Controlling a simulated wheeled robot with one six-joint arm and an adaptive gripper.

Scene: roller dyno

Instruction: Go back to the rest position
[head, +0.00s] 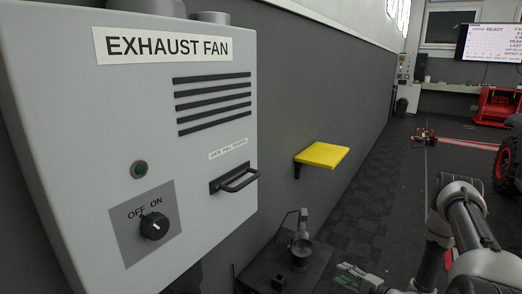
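My gripper (352,276) shows at the bottom of the head view, right of centre, partly cut off by the lower edge. It is small and seen at an angle, so I cannot tell whether its fingers are open or shut. I see nothing clearly held in it. My arm (468,222) is bent at the lower right. The gripper is well apart from the grey exhaust fan box (75,130) on the left. The box has a black OFF/ON knob (154,226), a green lamp (139,169) and a black pull handle (235,180).
A yellow shelf (322,154) juts from the dark wall. Below it, a dark bench (262,268) carries a small stand with a round dark cup (301,250). Open floor (385,195) runs back along the wall. A red machine (497,107) and a large tyre stand at right.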

